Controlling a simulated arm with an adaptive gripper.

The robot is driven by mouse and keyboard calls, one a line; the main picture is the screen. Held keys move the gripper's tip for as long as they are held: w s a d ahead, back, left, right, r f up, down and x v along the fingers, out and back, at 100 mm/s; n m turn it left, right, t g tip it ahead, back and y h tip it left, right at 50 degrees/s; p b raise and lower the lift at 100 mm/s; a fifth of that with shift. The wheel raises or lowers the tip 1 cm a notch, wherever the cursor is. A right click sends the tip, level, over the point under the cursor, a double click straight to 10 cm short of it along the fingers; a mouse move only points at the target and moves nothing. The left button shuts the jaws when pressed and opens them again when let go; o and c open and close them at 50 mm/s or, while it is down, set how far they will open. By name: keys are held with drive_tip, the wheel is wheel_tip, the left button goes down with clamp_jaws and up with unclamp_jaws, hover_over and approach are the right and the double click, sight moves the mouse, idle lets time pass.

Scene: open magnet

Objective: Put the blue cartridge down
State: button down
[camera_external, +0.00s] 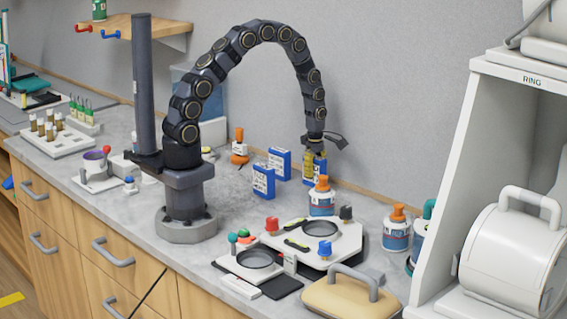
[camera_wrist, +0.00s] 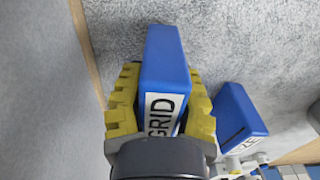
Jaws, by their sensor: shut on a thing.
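The blue cartridge (camera_wrist: 165,60) has a white label reading "GRID" and sits between the yellow fingers of my gripper (camera_wrist: 160,105) in the wrist view. My gripper is shut on it. In the external view my gripper (camera_external: 314,162) hangs at the end of the arm near the back wall, with the blue cartridge (camera_external: 320,171) partly hidden by the fingers and by an orange-capped bottle in front. I cannot tell whether the cartridge touches the counter.
Two other blue boxes (camera_external: 264,181) (camera_external: 279,162) stand on the counter to the left. An orange-capped bottle (camera_external: 322,198) stands close in front of my gripper. A white plate with round wells (camera_external: 345,245) lies nearer the front. A white shelf unit (camera_external: 460,150) rises at right.

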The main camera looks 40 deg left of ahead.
drive_tip(key=shift+f, duration=0.75)
drive_tip(key=shift+f, duration=0.1)
drive_tip(key=c, duration=0.8)
unclamp_jaws()
drive_tip(key=shift+c, duration=0.2)
